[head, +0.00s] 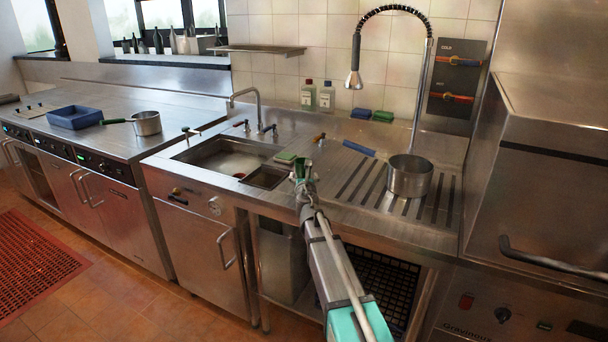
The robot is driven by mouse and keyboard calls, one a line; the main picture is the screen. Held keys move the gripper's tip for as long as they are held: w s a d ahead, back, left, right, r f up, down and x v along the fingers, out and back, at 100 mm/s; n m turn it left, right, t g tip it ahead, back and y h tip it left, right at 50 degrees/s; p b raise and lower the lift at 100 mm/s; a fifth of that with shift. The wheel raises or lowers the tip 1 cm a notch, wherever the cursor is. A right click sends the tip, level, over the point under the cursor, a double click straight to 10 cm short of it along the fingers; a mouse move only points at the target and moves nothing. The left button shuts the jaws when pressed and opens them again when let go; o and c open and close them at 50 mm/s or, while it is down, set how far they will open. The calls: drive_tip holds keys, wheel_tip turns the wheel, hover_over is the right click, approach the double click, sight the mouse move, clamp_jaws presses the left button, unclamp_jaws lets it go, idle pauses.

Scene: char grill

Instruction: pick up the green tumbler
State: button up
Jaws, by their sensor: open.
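My gripper (303,168) is at the end of my arm, over the front edge of the steel counter (400,222) beside the small sink basin. Its jaws are open. A small dark green shape (298,166) shows at the jaws. It may be the green tumbler, but it is too small and too covered by my gripper to be sure. I cannot tell whether the jaws touch it. No other tumbler shows clearly.
A flat green pad (286,157) lies by the sink (222,158). A steel pot (409,176) with a blue handle stands on the ribbed drainer. Two bottles (326,97) and sponges (361,113) stand behind. A tall spray tap (356,60) rises there.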

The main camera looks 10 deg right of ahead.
sight(303, 163)
drive_tip(key=shift+w+d, duration=0.15)
drive_tip(key=shift+w, duration=1)
drive_tip(key=shift+w+d, duration=0.1)
drive_tip(key=shift+w, duration=1.05)
drive_tip(key=shift+r, duration=0.1)
drive_tip(key=c, duration=1.1)
drive_tip(key=shift+o, duration=0.2)
drive_tip(key=shift+r, duration=0.1)
drive_tip(key=shift+r+p, duration=0.95)
drive_tip(key=shift+p, duration=0.2)
drive_tip(key=s+r+p, duration=1)
drive_tip(key=s+r, duration=0.1)
drive_tip(key=s, duration=0.3)
drive_tip(key=shift+p, duration=0.4)
